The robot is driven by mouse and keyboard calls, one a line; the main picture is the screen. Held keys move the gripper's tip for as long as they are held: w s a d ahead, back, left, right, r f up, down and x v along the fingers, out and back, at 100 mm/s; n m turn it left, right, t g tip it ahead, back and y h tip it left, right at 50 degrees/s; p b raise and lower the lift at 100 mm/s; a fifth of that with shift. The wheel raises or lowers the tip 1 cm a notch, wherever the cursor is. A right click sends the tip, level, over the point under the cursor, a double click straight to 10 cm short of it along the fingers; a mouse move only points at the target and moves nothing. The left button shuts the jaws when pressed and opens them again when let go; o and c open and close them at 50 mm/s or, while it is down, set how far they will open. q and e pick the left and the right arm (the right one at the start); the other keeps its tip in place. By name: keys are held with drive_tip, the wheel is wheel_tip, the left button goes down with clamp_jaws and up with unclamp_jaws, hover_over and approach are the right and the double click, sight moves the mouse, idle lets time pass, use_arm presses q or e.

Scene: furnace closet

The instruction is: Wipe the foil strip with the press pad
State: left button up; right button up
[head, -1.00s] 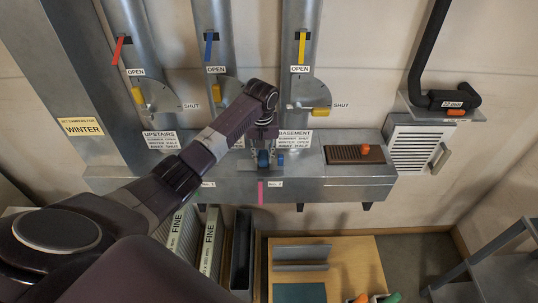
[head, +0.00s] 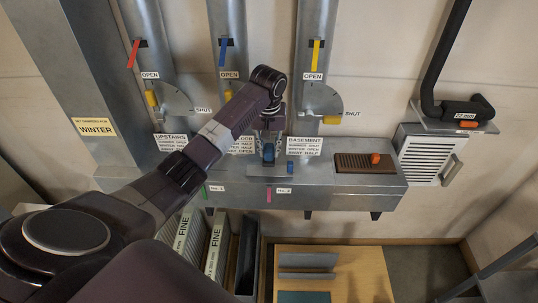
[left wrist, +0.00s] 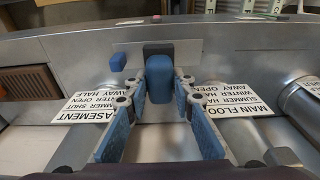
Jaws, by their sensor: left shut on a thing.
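My left gripper (head: 268,132) is shut on the blue press pad (head: 268,152), over the top of the grey metal duct box. In the left wrist view, the pad (left wrist: 159,88) sits between the blue finger pads of the gripper (left wrist: 160,78), with its dark grey end at the foil strip (left wrist: 188,52). The strip is a pale, shiny band on the box, partly hidden by the pad. Whether the pad touches it, I cannot tell for sure. A small blue block (head: 290,165) stands at one end of the strip. My right gripper is not in view.
Cards, a main floor one (left wrist: 233,99) and a basement one (head: 304,146), lie beside the gripper. A brown grille with an orange knob (head: 365,162) is to the right. Damper pipes (head: 228,50) rise behind. Filters (head: 214,245) and a wooden table (head: 365,275) are below.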

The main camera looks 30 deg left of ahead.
use_arm(q)
drive_tip(key=shift+r, duration=0.3)
drive_tip(key=shift+r, duration=1.5)
